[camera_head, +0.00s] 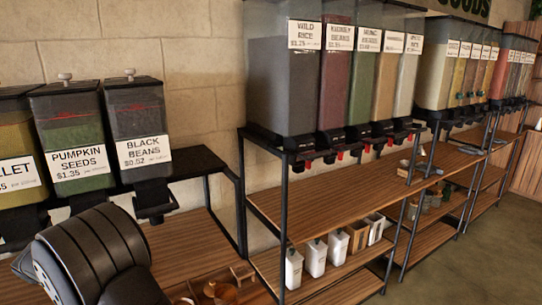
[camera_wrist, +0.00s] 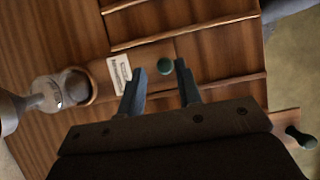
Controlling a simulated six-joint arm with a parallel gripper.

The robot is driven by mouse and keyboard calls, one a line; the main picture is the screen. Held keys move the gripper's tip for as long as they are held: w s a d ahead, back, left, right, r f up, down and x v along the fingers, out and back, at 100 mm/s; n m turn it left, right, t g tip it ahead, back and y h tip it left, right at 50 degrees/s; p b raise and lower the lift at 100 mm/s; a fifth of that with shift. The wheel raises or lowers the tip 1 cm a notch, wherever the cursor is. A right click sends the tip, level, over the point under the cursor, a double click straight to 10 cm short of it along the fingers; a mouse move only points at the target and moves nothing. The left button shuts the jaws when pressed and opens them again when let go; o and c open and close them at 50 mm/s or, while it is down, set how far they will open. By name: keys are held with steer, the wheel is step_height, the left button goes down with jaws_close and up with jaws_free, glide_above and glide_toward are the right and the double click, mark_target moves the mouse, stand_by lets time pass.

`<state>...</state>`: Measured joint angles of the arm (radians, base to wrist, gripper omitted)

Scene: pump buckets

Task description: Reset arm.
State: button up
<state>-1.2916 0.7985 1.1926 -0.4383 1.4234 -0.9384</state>
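My gripper (camera_wrist: 158,78) shows in the wrist view with its two dark fingers spread apart and nothing between them. A small round green knob (camera_wrist: 165,66) shows just beyond the fingertips; I cannot tell whether the right finger touches it. My arm fills the lower left of the head view, in front of the wooden shelf (camera_head: 185,243) under the black beans dispenser (camera_head: 143,130); the gripper itself is hidden there.
Beside the black beans stands the pumpkin seeds dispenser (camera_head: 72,140). A wild rice dispenser (camera_head: 283,75) stands on the rack to the right. White containers (camera_head: 293,268) stand on its lower shelf. In the wrist view, a clear rounded vessel (camera_wrist: 62,90) lies left and a white label (camera_wrist: 119,73) is near the fingers.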

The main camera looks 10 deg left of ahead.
step_height(320, 180, down, 5)
steer(key=shift+f, duration=0.1)
steer(key=shift+w+a, duration=0.15)
steer(key=shift+s+d, duration=0.5)
steer(key=shift+s, duration=0.05)
